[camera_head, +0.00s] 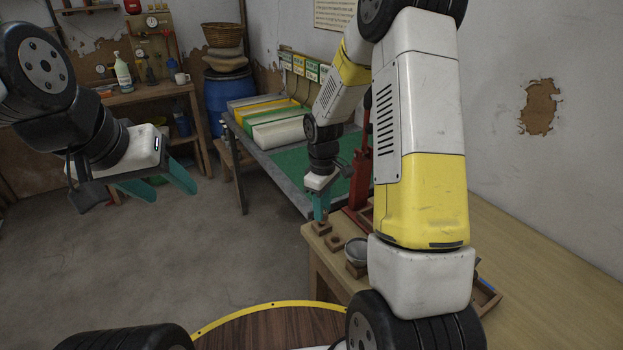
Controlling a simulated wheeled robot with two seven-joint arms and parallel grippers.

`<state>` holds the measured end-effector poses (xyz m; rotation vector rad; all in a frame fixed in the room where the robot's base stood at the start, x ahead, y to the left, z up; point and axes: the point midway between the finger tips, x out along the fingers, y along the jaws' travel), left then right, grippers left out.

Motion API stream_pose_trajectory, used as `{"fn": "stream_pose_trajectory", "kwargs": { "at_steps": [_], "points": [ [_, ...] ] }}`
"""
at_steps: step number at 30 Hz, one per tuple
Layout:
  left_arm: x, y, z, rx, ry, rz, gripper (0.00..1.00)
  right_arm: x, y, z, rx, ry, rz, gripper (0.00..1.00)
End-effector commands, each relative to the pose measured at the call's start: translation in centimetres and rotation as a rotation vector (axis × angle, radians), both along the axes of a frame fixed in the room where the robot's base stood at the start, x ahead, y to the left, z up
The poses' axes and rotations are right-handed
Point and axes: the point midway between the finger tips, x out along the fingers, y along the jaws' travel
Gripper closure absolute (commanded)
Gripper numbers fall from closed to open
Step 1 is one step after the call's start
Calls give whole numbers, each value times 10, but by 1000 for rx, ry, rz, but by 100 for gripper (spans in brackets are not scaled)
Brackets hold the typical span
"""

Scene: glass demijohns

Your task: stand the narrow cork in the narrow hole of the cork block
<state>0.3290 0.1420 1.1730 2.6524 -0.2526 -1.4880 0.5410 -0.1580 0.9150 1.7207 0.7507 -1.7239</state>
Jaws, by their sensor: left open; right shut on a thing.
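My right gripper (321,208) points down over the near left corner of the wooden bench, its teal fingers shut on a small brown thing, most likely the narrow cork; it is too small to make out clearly. Small brown wooden blocks stand there. One (322,229) is right under the fingertips and looks like the cork block; its holes cannot be made out. Whether the cork touches the block cannot be told. My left gripper (158,191) is open and empty, out over the floor at the left, far from the bench.
Another small brown block (334,243) and a grey bowl (356,251) on a stand are close by on the wooden bench (540,250). A red upright tool (362,150) stands behind. My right arm hides much of the bench. A green-topped table (285,158) lies beyond.

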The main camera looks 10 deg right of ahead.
Motion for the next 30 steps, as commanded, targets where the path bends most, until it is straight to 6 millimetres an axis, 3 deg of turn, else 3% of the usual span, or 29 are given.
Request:
{"fn": "stream_pose_trajectory", "kwargs": {
  "at_steps": [9, 15, 21, 30],
  "points": [
    [0, 0, 0, 0, -1, 0, 47, 19, -3, 19, 7, -2, 796, 100],
    [0, 0, 0, 0, 0, 0, 47, 27, -5, 28, 8, -6, 1168, 100],
    [0, 0, 0, 0, 0, 0, 47, 30, -5, 31, 8, -8, 1331, 100],
    [0, 0, 0, 0, 0, 0, 47, 29, -6, 21, 9, -6, 1347, 100]
  ]
}}
